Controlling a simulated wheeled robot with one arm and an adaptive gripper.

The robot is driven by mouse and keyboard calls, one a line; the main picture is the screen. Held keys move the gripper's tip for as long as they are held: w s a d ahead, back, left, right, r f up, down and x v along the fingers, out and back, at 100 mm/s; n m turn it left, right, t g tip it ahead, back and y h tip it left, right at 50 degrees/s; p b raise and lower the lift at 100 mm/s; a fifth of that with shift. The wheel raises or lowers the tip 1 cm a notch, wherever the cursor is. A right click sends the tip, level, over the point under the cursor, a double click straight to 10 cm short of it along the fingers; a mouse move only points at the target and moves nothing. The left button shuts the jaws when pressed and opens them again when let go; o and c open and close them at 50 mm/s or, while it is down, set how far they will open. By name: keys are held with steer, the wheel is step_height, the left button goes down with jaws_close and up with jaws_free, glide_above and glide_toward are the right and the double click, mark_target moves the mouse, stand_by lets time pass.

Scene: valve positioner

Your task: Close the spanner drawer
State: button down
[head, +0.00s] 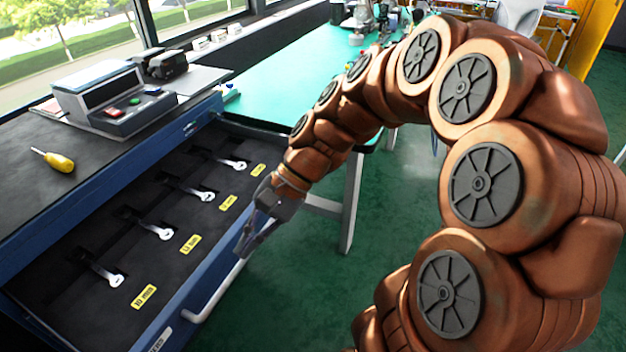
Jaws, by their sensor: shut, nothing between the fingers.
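The spanner drawer (75,278) stands open at the lower left in the head view, pulled out from the dark bench. Several spanners lie in its black insert, each beside a yellow size label; one is the spanner (108,274) by the "10 mm" label. A pale bar handle (217,290) runs along the blue drawer front. My gripper (243,252) is shut and empty, pointing down at the drawer front near the far end of the handle. I cannot tell whether its fingertips touch the handle or the front.
A yellow screwdriver (55,160) and a grey device with buttons (118,100) sit on the bench top. A green-topped table (290,75) stands behind, its white leg (351,205) close to my arm. Green floor (310,290) is free in front of the drawer.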

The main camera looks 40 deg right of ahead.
steer(key=w+d+f+m+t+y+b, duration=0.2)
steer(key=w+d+f+m+t+b, duration=0.15)
steer(key=w+d+m, duration=0.35)
steer(key=w+d+f+m+t+y+b, duration=0.25)
steer(key=w+d+t+b, duration=0.2)
steer(key=d, duration=0.55)
steer(key=d+f+m+t+h+b, duration=0.25)
steer(key=d+m+t, duration=0.2)
steer(key=d, duration=0.55)
steer(key=d+f+m+t+h+b, duration=0.25)
steer(key=d+m, duration=0.25)
steer(key=d, duration=0.4)
steer(key=r+b+x, duration=0.1)
steer(key=b+x, duration=0.1)
steer(key=x, duration=1.1)
steer(key=shift+a+y, duration=0.2)
steer(key=shift+y, duration=0.15)
steer(key=shift+w+r, duration=0.1)
